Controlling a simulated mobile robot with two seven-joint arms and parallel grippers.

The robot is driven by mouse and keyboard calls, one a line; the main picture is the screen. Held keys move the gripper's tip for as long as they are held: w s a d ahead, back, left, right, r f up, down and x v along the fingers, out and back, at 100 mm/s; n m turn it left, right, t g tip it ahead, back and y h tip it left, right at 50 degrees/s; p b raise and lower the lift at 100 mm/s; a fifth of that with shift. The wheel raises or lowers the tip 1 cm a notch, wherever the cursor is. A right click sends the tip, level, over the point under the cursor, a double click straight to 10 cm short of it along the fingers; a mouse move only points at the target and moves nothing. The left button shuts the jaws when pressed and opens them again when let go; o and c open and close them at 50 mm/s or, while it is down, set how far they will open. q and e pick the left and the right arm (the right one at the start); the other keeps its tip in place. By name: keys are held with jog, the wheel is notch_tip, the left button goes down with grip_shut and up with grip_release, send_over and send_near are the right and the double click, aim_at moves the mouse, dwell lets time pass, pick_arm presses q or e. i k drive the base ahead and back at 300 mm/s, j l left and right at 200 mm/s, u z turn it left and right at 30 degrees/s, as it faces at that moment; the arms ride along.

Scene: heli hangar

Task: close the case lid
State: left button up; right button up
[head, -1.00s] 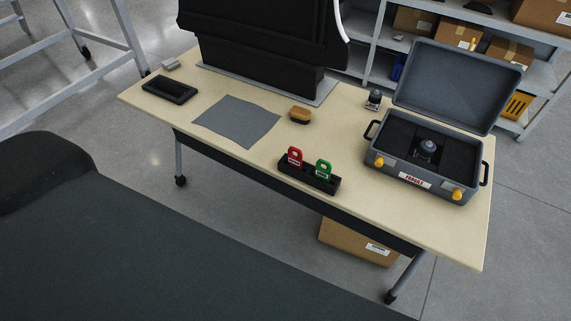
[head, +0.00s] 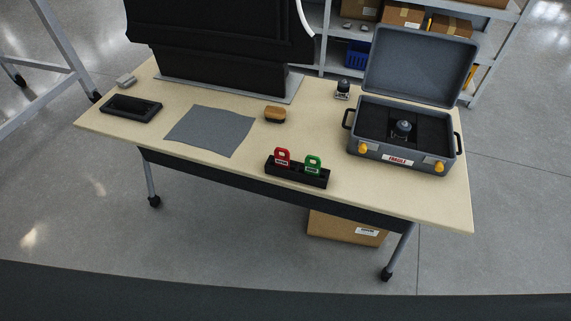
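The grey case (head: 372,151) stands on the right part of the table in the head view. Its lid (head: 420,66) is open and stands up at the back, leaning slightly away. Two yellow latches show on the front, the left latch (head: 363,149) and the right latch (head: 439,167), with a label between them. A dark round object (head: 403,128) sits in the black foam inside the case. Neither of my grippers is in view.
On the table (head: 230,178) are a black tray (head: 132,108), a grey cloth (head: 210,131), a brush (head: 275,114), a holder with red and green tags (head: 297,173) and a small jar (head: 343,89). A large black object (head: 220,45) stands at the back. Shelves are behind.

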aim_at(416, 65)
jog(key=l+z, duration=0.2)
jog(key=z, duration=0.4)
jog(key=i+l+z, duration=0.15)
jog(key=l+z, duration=0.2)
jog(key=i+l+z, duration=0.15)
jog(key=l+z, duration=0.2)
jog(key=l, duration=0.2)
jog(key=i+l+z, duration=0.5)
jog(key=l+z, duration=0.2)
jog(key=i+l+u, duration=0.1)
jog(key=i+l, duration=0.2)
jog(key=i, duration=0.25)
jog(key=i+l+u, duration=0.1)
jog(key=i+l, duration=0.2)
jog(key=i, duration=0.2)
jog(key=i+j+u, duration=0.1)
jog(key=i+u, duration=0.55)
jog(key=u, duration=0.15)
jog(key=i+u, duration=0.7)
jog(key=i+l+u, duration=0.15)
jog(key=u, duration=0.2)
jog(key=i+l+u, duration=0.2)
jog(key=u, duration=0.2)
jog(key=i, duration=0.1)
